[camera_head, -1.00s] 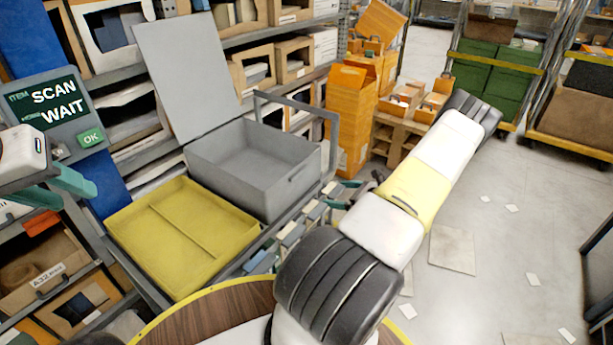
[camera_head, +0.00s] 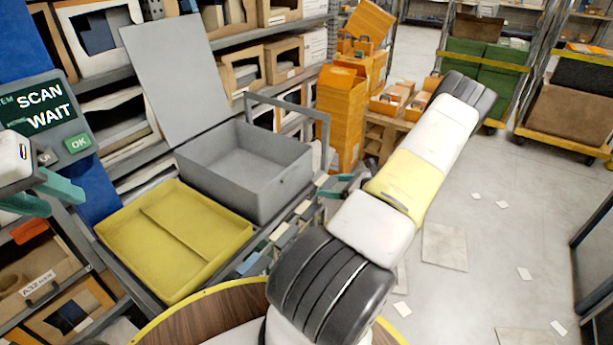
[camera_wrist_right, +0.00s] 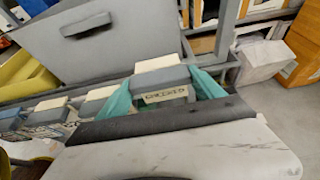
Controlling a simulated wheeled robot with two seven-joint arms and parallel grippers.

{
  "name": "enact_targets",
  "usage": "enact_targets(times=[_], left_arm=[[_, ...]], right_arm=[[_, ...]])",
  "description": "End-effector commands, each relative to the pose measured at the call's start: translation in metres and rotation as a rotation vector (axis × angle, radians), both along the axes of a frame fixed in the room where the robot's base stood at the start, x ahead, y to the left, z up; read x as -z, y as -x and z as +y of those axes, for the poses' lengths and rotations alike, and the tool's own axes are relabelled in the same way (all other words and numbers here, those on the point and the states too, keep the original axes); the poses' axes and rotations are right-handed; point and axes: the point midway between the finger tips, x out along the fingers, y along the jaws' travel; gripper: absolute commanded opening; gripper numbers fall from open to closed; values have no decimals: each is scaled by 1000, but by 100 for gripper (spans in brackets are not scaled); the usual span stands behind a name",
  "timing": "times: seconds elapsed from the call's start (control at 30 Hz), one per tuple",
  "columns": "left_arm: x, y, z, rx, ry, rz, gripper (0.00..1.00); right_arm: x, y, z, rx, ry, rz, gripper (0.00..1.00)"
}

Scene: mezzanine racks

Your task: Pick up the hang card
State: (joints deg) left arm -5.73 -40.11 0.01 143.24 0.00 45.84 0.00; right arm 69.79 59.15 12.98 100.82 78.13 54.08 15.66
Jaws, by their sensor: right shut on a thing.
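Between the teal fingers of my right gripper (camera_wrist_right: 165,92), a hang card (camera_wrist_right: 165,93) with dark print shows in the right wrist view, below a grey and white block-like holder (camera_wrist_right: 160,74). The gripper is shut on the card. I cannot tell whether the card is clear of its holder. In the head view my right gripper (camera_head: 340,186) is beside the cart's front rail, partly hidden by my arm. My left gripper (camera_head: 48,192) is at the left edge, its teal fingers apart and empty.
Several similar holders (camera_wrist_right: 48,104) line the rail. Behind them are an open grey bin (camera_head: 245,168) and a yellow tray (camera_head: 175,238). A "SCAN WAIT" screen (camera_head: 42,108) is at left. Orange boxes (camera_head: 342,115) stand beyond. The floor at right is mostly open.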

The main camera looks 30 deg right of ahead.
Motion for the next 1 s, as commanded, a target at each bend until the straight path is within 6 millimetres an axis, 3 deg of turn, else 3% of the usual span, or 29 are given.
enact_targets(times=[0.03,0.3,0.6,0.8,1.0], left_arm=[[0,0,0,0,0,0,36],[0,0,0,0,0,0,36],[0,0,0,0,0,0,36],[0,0,0,0,0,0,36],[0,0,0,0,0,0,36]], right_arm=[[2,15,0,5,-5,7,38],[-3,75,7,6,-4,6,38],[-9,134,14,5,-5,6,38],[-11,154,16,3,-3,4,38],[-11,158,17,2,-3,4,38]])
